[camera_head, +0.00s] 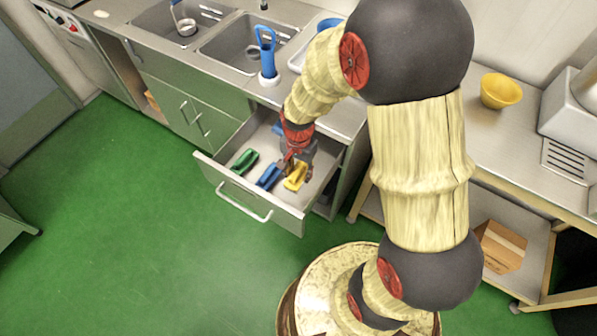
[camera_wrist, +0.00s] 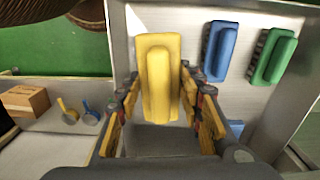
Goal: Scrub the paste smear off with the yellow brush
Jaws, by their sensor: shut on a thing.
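The yellow brush (camera_head: 296,176) is at the right of the open drawer (camera_head: 222,172). In the wrist view, the yellow brush (camera_wrist: 158,75) lies lengthwise between the two fingers of my gripper (camera_wrist: 160,85). My gripper (camera_head: 292,160) reaches down into the drawer and is shut on the brush. I cannot tell whether the brush is clear of the drawer floor. A pale spot (camera_head: 101,14) lies on the counter at the far left; I cannot tell whether it is the paste smear.
A blue brush (camera_head: 269,177) and a green brush (camera_head: 245,161) lie in the drawer left of the yellow one. Drawer walls surround my gripper. Two sinks (camera_head: 243,45), a blue-handled brush in a holder (camera_head: 267,55) and a yellow bowl (camera_head: 500,91) are on the counters.

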